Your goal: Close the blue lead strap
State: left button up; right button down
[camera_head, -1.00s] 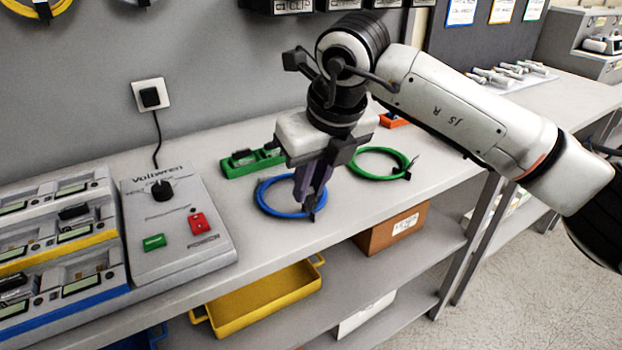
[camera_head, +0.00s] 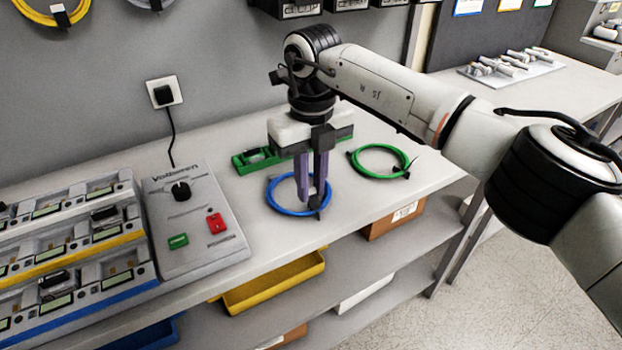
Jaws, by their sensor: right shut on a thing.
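The blue lead (camera_head: 275,204) lies coiled in a ring on the bench top, in the middle of the head view. Its dark strap (camera_head: 317,203) is at the ring's right side, partly hidden by my fingers. My right gripper (camera_head: 311,202) points straight down over the right part of the ring, with its purple fingers close together at the strap. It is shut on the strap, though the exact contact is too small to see. My left gripper is not in view.
A green coiled lead (camera_head: 358,170) lies to the right, and a green block (camera_head: 250,164) lies behind the blue ring. A grey Voltwren box (camera_head: 190,250) and racked pumps (camera_head: 70,250) stand to the left. The bench's front edge is close to the blue ring.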

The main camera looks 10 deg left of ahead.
aim_at(311, 193)
jog(key=c, duration=1.6)
grip_release()
jog(key=shift+c, duration=0.2)
jog(key=shift+r, duration=0.15)
notch_tip(311, 193, up, 10)
jog(key=shift+s, duration=0.15)
